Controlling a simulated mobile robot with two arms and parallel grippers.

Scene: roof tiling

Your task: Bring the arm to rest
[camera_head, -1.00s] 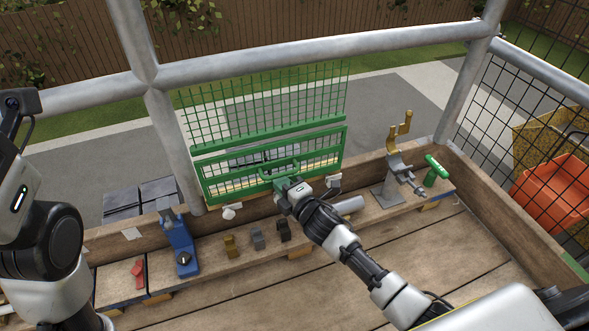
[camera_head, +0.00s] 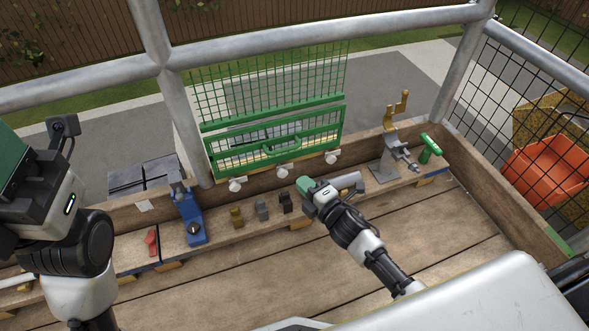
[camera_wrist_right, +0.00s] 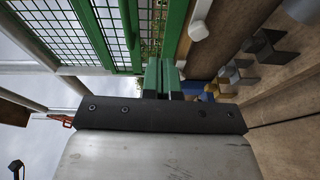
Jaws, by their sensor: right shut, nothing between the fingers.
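My right arm reaches in from the lower right of the head view. Its gripper (camera_head: 307,190) has green fingers and is shut and empty. It is in front of and below the green mesh gate (camera_head: 330,128), apart from the gate's handle (camera_head: 281,149). In the right wrist view the shut fingers (camera_wrist_right: 161,78) point toward the plank, with green gate bars (camera_wrist_right: 174,30) beyond. My left arm stands at the left edge of the head view. A dark and green part of its end (camera_head: 18,185) shows, but its fingertips are not visible.
A plank along the back holds a blue tool (camera_head: 190,220), small brown, grey and black blocks (camera_head: 262,210), a grey tube (camera_head: 348,182), a stand with a gold fork (camera_head: 395,125) and a green-handled tool (camera_head: 430,148). Scaffold rails surround the wooden deck (camera_head: 250,275), whose middle is clear.

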